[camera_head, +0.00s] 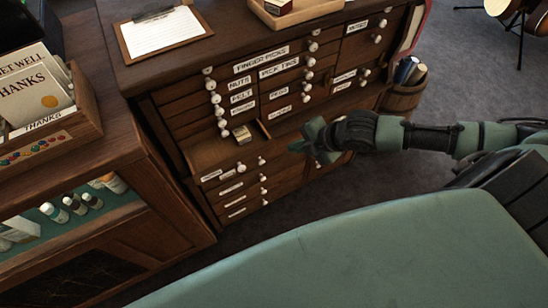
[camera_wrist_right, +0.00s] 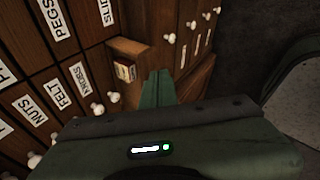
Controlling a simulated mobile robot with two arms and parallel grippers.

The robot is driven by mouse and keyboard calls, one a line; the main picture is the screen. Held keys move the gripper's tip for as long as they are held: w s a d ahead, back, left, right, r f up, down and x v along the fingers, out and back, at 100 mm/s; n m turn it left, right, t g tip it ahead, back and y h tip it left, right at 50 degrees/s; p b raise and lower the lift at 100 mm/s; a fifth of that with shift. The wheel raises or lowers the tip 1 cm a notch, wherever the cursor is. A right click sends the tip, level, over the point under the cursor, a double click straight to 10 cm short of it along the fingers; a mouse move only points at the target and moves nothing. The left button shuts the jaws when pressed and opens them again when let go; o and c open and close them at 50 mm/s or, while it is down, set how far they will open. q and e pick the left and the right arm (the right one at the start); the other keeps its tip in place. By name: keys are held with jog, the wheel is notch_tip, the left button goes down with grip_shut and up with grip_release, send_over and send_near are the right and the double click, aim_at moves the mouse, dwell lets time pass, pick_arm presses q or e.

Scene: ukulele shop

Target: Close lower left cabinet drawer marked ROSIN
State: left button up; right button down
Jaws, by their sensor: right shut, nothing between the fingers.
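The wooden cabinet has one drawer pulled out (camera_head: 224,174) at the lower left. Its front carries a white label too small to read and two white knobs. A small yellowish box (camera_head: 242,134) sits inside it. My right gripper (camera_head: 300,146) is shut and empty, to the right of the open drawer's front and apart from it. In the right wrist view, the shut fingers (camera_wrist_right: 158,87) point toward the cabinet beside the pulled-out drawer (camera_wrist_right: 127,47), where the small box (camera_wrist_right: 124,71) shows. My left gripper is out of view.
Several labelled drawers (camera_head: 262,68) above are shut, as are those below (camera_head: 240,197). A glass-fronted counter (camera_head: 95,150) with a card box (camera_head: 85,105) stands at the left. A clipboard (camera_head: 160,30) lies on the cabinet top. A wooden bucket (camera_head: 404,97) stands at the right. Grey floor lies beyond.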

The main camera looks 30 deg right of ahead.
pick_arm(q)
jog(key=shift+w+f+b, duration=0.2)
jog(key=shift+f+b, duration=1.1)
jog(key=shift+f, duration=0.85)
pick_arm(e)
jog(key=w+a+f+m+g+y, duration=0.1)
jog(key=w+a+f+m, duration=0.2)
jog(key=w+f+m, duration=0.1)
jog(key=shift+x, duration=1.15)
